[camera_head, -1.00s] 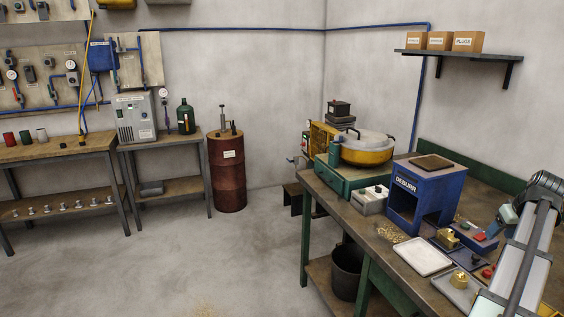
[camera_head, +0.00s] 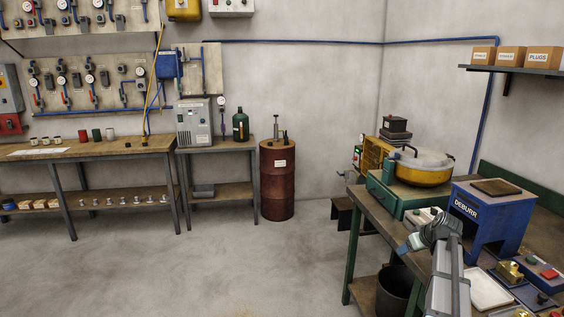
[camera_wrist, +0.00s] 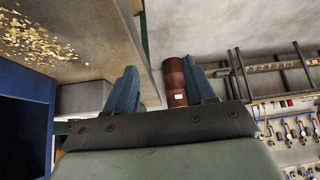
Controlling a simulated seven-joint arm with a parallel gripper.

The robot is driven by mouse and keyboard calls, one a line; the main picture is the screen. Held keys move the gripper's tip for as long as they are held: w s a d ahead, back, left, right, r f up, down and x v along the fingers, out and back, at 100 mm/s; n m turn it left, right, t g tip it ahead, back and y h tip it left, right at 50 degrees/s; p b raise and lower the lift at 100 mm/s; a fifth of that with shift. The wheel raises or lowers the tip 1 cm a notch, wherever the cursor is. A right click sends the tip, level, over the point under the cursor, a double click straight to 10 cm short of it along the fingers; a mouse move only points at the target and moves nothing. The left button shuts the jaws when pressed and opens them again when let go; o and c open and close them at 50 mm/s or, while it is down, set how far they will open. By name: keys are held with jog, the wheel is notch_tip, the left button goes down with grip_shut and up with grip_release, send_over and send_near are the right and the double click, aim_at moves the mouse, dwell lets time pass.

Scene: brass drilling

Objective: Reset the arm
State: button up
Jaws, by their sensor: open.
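My arm reaches in from the bottom right of the head view, beside the green workbench (camera_head: 352,250). Its end, my gripper (camera_head: 410,243), is at the bench's left front edge, partly hidden by the wrist. In the wrist view my gripper (camera_wrist: 162,88) shows two blue fingers standing wide apart, with nothing between them. The rust-red drum (camera_wrist: 175,80) shows far behind the gap.
The blue DEBURR box (camera_head: 490,222), white tray (camera_head: 490,292) and yellow lidded bowl (camera_head: 422,172) stand on the bench. A black bucket (camera_head: 397,290) is below. The drum (camera_head: 277,185) and wooden bench (camera_head: 85,150) stand by the back wall. The floor (camera_head: 200,270) between is clear.

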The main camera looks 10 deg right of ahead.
jog(key=s+a+f+g+y, duration=0.1)
jog(key=s+a+f+g, duration=0.1)
jog(key=a+f, duration=0.65)
jog(key=s+a+f+g, duration=0.1)
jog(key=a+f+g, duration=0.1)
jog(key=a+f, duration=0.65)
jog(key=s+a+f+g, duration=0.2)
jog(key=s+a+f, duration=0.3)
jog(key=f, duration=0.4)
jog(key=s+a+f+g, duration=0.1)
jog(key=s+a+f, duration=0.45)
jog(key=f, duration=0.35)
jog(key=s+a+f+g, duration=0.2)
jog(key=s+a+f, duration=0.2)
jog(key=s, duration=0.6)
jog(key=s+a+f+g+h, duration=0.1)
jog(key=s+a+f, duration=0.3)
jog(key=s, duration=0.7)
jog(key=s+a+f+g, duration=0.4)
jog(key=s+f, duration=0.2)
jog(key=s, duration=0.5)
jog(key=shift+s+a+m+h, duration=0.25)
jog(key=shift+a+m+h, duration=0.05)
jog(key=shift+a+m, duration=0.1)
